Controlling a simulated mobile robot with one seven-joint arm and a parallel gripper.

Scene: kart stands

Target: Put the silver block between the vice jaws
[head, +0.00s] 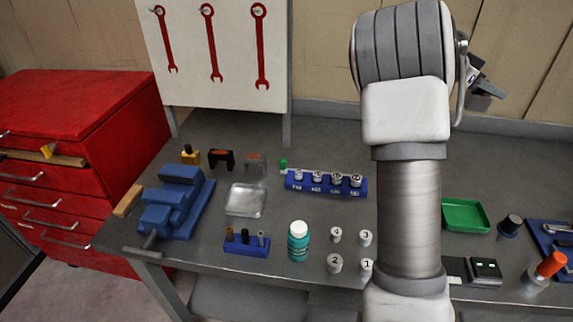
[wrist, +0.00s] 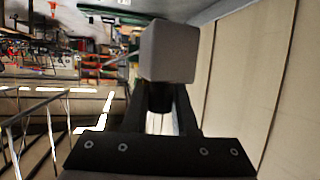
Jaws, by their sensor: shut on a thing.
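The silver block (wrist: 168,52) is a plain light-grey cube at the fingertips of my gripper (wrist: 165,98) in the wrist view. My gripper is shut on it. In the head view my gripper (head: 484,92) is raised at the upper right, partly behind my arm, and the block cannot be made out clearly there. The blue vice (head: 175,203) stands at the left end of the bench, with its handle toward the front edge. A gap shows between its raised parts, and nothing silver is seen in it. My gripper is far from the vice.
On the grey bench (head: 335,142) stand a clear tray (head: 246,200), a blue socket rack (head: 326,185), a teal bottle (head: 298,243), several numbered weights, and a green tray (head: 466,215). A red drawer cabinet (head: 75,125) is left. A wrench board (head: 215,60) hangs behind.

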